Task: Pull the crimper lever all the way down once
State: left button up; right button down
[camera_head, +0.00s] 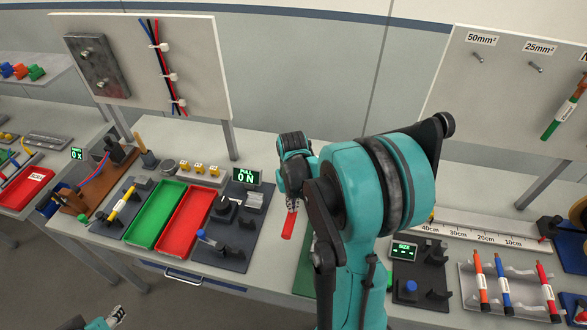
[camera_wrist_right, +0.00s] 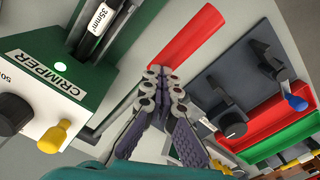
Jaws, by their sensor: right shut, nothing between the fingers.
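The crimper (camera_wrist_right: 38,55) is a green and white unit at the left of the right wrist view, with a lit green lamp, a black knob and a yellow knob. In the head view my arm hides most of it. Its lever appears to be the red bar (camera_wrist_right: 187,42), which also shows in the head view (camera_head: 289,222). My right gripper (camera_wrist_right: 163,82) is shut and empty, its fingertips close to the near end of the red bar; I cannot tell whether they touch. My left gripper (camera_head: 117,315) is at the bottom left edge, far from the crimper, its opening unclear.
Left of the lever stands a dark fixture (camera_head: 233,222) with a "PULL 0 N" display (camera_head: 246,176). Beyond it lie a red tray (camera_head: 187,218) and a green tray (camera_head: 155,210). Right of my arm are a ruler (camera_head: 485,232), a size gauge (camera_head: 405,262) and several cables on a rack.

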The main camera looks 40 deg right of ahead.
notch_tip(320, 180, up, 24)
jog(key=p, duration=1.7)
jog(key=s+a+f+n+t+b, duration=0.2)
jog(key=a+f+b, duration=0.6)
jog(key=b, duration=0.5)
jog(key=s+a+f+n+t+b, duration=0.2)
jog(key=s+a+f+t+b, duration=0.2)
jog(key=a+f+b, duration=0.5)
notch_tip(320, 180, down, 4)
jog(key=t+b, duration=0.1)
jog(key=b, duration=0.3)
jog(key=shift+r+b, duration=0.15)
jog(key=shift+b, duration=0.15)
jog(key=shift+d, duration=0.1)
